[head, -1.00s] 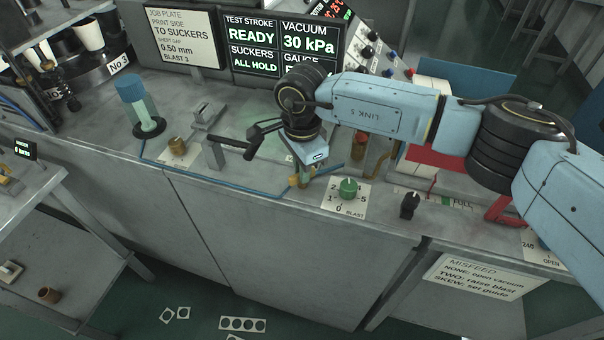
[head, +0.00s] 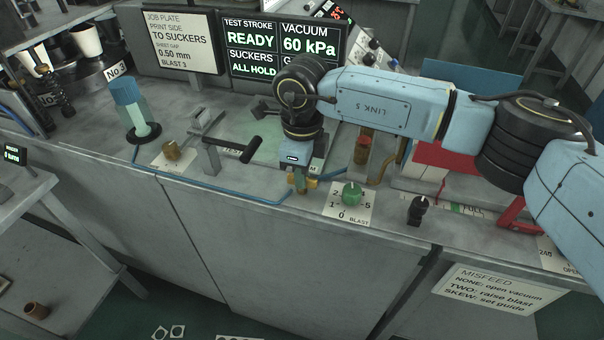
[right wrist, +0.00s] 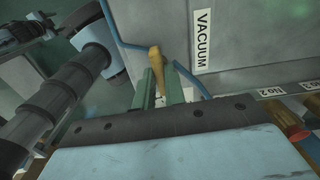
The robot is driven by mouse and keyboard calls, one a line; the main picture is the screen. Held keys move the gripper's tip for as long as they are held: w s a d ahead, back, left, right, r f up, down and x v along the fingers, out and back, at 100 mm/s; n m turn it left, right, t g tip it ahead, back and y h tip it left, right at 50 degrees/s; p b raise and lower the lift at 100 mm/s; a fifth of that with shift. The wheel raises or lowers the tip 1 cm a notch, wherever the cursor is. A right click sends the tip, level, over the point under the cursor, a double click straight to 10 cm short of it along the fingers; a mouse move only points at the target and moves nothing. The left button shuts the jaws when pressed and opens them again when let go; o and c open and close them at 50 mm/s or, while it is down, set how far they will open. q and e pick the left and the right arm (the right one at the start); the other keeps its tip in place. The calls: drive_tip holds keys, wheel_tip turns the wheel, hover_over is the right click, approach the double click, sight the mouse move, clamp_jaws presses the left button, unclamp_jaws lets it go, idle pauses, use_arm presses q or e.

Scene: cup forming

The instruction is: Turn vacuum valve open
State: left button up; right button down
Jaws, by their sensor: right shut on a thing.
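The vacuum valve has a brass lever (right wrist: 155,56), seen in the right wrist view beside a VACUUM label (right wrist: 203,38). My right gripper (right wrist: 159,85) is shut on this lever, with a green finger on each side of it. In the head view the right gripper (head: 301,182) points down at the bench's front edge, and little of the valve shows around its fingers. The display (head: 282,47) reads VACUUM 60 kPa, READY and ALL HOLD. My left gripper is not in view.
A green blast knob (head: 351,195) on a white dial plate stands close right of the gripper. A black-handled lever (head: 243,150) is to its left, and a blue hose (head: 215,190) runs along the bench edge. A black knob (head: 418,210) stands farther right.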

drive_tip(key=shift+m, duration=0.3)
drive_tip(key=c, duration=1.5)
unclamp_jaws()
drive_tip(key=shift+o, duration=0.2)
wheel_tip(320, 180, up, 14)
drive_tip(key=shift+f, duration=0.25)
